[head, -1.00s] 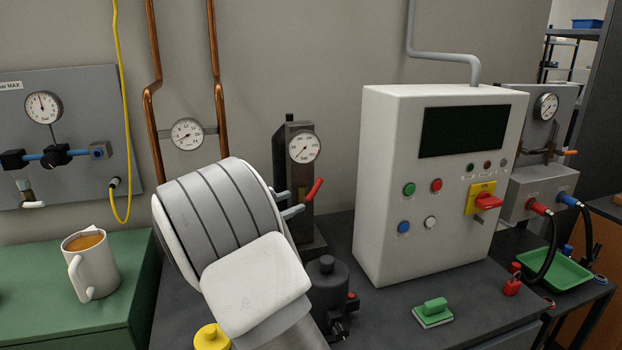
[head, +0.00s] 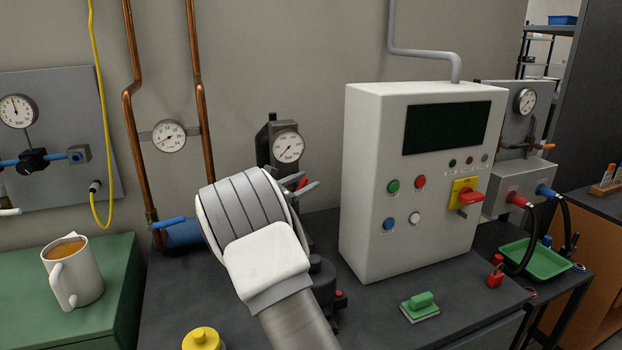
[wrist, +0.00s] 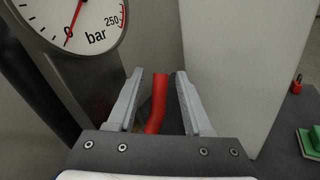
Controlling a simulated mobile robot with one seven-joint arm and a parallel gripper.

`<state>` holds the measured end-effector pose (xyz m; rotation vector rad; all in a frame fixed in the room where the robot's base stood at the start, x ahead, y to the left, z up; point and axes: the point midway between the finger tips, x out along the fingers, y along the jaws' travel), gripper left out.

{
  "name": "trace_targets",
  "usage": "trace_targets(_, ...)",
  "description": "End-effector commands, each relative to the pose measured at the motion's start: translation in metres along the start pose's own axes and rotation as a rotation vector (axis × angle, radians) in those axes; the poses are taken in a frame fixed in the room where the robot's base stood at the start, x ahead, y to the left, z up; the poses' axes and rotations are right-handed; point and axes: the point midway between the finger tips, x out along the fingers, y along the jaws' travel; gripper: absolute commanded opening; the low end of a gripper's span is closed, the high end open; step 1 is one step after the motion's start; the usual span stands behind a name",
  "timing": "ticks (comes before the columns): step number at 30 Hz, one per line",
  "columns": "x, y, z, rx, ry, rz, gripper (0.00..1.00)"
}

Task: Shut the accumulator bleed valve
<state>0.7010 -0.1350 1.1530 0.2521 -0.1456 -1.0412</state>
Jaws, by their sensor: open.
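A dark upright block with a round gauge (head: 287,147) stands behind my gripper. A red lever handle (wrist: 158,103), which I take to be the bleed valve's, shows at this block; a small part of it also shows in the head view (head: 301,183). My gripper (wrist: 158,73) is open, with one finger on each side of the red lever and visible gaps beside it. In the head view my gripper (head: 303,187) hides most of the block's lower part. The lever's base and the valve body are hidden. The gauge's red needle points near 0 in the wrist view.
A white control cabinet (head: 365,200) stands close on the right. A dark cylinder (head: 322,278) stands below my wrist, partly hidden. A blue-handled valve (head: 168,222) is on the copper pipes at left. A yellow-capped item (head: 202,340) and a green block (head: 420,302) are on the bench.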

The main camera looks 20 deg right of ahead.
Motion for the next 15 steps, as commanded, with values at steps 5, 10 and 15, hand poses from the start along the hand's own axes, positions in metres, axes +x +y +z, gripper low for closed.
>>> trace_targets(5, 0.022, 0.000, 0.000, 0.000, 0.000, 0.000, 0.51)
trace_targets(10, 0.029, 0.000, 0.000, -0.001, 0.000, 0.000, 0.51)
trace_targets(15, 0.029, 0.000, 0.000, -0.001, 0.000, 0.000, 0.51)
